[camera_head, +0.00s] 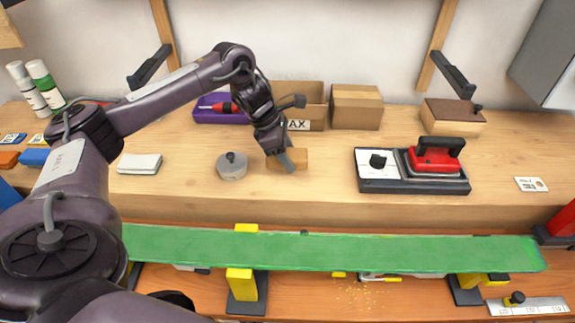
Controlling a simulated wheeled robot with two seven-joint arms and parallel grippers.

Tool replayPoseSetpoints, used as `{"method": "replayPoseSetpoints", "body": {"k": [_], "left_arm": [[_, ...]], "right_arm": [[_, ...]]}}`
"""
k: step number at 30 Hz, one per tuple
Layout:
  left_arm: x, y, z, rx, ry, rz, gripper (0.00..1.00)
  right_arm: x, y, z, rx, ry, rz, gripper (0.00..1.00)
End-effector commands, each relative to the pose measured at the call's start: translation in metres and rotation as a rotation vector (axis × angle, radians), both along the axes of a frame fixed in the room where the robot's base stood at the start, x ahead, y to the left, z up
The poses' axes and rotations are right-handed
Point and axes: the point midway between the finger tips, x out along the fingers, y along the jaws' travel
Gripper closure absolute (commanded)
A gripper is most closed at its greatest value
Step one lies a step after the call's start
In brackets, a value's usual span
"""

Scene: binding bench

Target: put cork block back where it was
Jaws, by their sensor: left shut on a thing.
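The cork block (294,159) is a small tan block on the wooden bench, just in front of the open cardboard box. My left gripper (286,160) reaches down from above and is shut on the cork block. The gripper covers part of the block. I cannot tell whether the block touches the bench top or is slightly above it. My right gripper does not show.
A grey round weight (232,168) stands close left of the block. The box marked "AX" (315,112) is behind it. A black and red device (412,180) sits to the right. A green board (330,251) spans the front. Bench between block and device is clear.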

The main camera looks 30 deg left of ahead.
Motion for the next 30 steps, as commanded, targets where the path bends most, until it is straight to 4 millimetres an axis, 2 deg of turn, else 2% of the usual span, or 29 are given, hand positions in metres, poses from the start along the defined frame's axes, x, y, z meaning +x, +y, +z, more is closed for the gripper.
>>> {"method": "replayPoseSetpoints", "body": {"k": [7, 19, 20, 24, 30], "left_arm": [[-0.001, 0.0, -0.035, 0.0, 0.004, 0.002, 0.71], [-0.001, 0.0, -0.043, 0.0, 0.002, 0.001, 0.71], [-0.001, 0.0, -0.042, 0.0, 0.002, 0.001, 0.47], [-0.001, 0.0, -0.042, 0.001, 0.002, 0.001, 0.29], [-0.001, 0.0, -0.042, 0.001, 0.002, 0.001, 0.28]], "right_arm": [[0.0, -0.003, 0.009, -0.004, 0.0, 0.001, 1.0], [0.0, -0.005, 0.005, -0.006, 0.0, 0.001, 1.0], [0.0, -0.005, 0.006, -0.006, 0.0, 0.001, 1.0], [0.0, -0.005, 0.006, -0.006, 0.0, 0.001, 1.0], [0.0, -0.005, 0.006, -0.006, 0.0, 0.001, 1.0]]}}
